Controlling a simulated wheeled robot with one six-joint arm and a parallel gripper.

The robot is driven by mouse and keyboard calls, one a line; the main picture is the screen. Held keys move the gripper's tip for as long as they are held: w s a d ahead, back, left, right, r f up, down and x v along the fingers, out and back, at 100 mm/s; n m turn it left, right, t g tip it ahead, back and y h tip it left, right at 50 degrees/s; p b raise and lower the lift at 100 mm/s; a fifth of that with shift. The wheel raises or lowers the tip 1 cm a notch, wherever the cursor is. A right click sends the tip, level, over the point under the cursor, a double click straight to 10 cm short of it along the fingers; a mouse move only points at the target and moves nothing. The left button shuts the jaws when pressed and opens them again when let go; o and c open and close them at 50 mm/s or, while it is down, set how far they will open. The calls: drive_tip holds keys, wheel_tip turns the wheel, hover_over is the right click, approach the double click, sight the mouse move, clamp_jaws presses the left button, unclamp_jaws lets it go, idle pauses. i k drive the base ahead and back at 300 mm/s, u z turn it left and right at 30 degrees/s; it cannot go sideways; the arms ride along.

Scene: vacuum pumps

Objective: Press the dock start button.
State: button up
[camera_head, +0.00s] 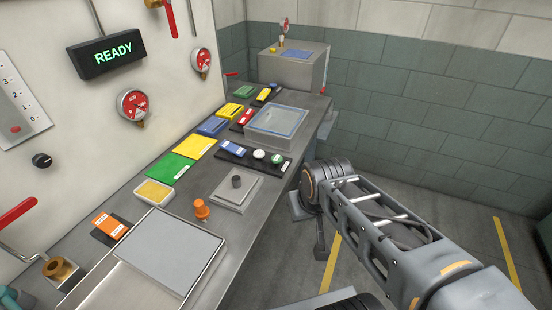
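The lettering is too small to read, so I cannot tell for sure which one is the dock start button. Nothing touches either button. My arm reaches in from the lower right, and its dark ribbed joint stands to the right of the strip, beyond the bench's front edge. I cannot make out my gripper's fingers in this view.
A shallow tray (276,121) lies behind the strip, and a square plate with a dark knob (237,182) in front. An orange knob (201,209) stands up nearby. A lit READY sign (108,53) and red gauges hang on the wall. Floor at right is open.

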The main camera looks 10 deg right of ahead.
sight(276, 160)
drive_tip(key=u, duration=0.05)
drive_tip(key=k, duration=0.5)
drive_tip(key=z, duration=1.1)
drive_tip(key=i, duration=0.9)
drive_tip(key=u, duration=1.95)
